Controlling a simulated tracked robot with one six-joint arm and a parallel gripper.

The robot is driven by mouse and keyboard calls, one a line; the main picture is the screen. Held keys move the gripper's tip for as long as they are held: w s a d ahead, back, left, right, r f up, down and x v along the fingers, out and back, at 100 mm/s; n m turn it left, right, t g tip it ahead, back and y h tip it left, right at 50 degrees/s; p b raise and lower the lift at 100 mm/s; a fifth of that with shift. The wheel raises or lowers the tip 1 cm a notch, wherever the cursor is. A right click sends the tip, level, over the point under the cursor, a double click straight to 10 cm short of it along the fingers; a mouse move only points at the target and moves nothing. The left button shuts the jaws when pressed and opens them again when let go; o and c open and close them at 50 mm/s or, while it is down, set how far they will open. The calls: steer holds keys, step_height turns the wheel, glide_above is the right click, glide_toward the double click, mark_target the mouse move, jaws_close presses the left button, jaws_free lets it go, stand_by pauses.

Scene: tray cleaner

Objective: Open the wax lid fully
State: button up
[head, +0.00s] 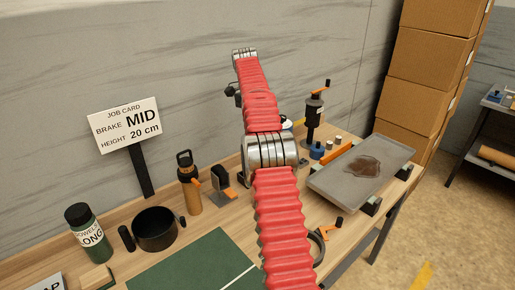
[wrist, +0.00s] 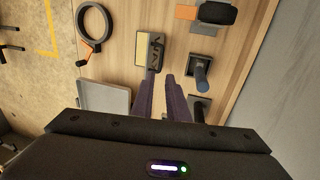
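A small box with a pale yellow face (wrist: 142,50) and a dark grey strip along its right side lies on the table in the wrist view. It may be the wax container, but no label shows and I cannot tell how far its lid stands open. My gripper (wrist: 161,76) points at its near end, with two dark fingers apart and nothing clearly between them. The left fingertip is close to the dark strip; I cannot tell if they touch. In the head view my red arm hides this box, and my fingers do not show.
A grey tray (head: 332,180) with a brown stain lies at the right, and its corner shows in the wrist view (wrist: 103,100). A dark ring (wrist: 92,43), a blue-topped post (wrist: 202,72) and a black roller (wrist: 217,13) surround the box. Bare wood separates them.

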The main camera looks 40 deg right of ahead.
steer(key=shift+t, duration=0.3)
steer(key=s+r, duration=0.2)
steer(key=s+d+r, duration=0.1)
steer(key=r, duration=0.1)
steer(key=shift+s+d, duration=0.15)
steer(key=shift+s, duration=0.2)
jaws_close()
step_height(320, 180, down, 8)
steer(key=w+n+t, duration=0.2)
steer(key=n+t, duration=0.4)
steer(key=n, duration=1.2)
steer(key=shift+r, duration=0.15)
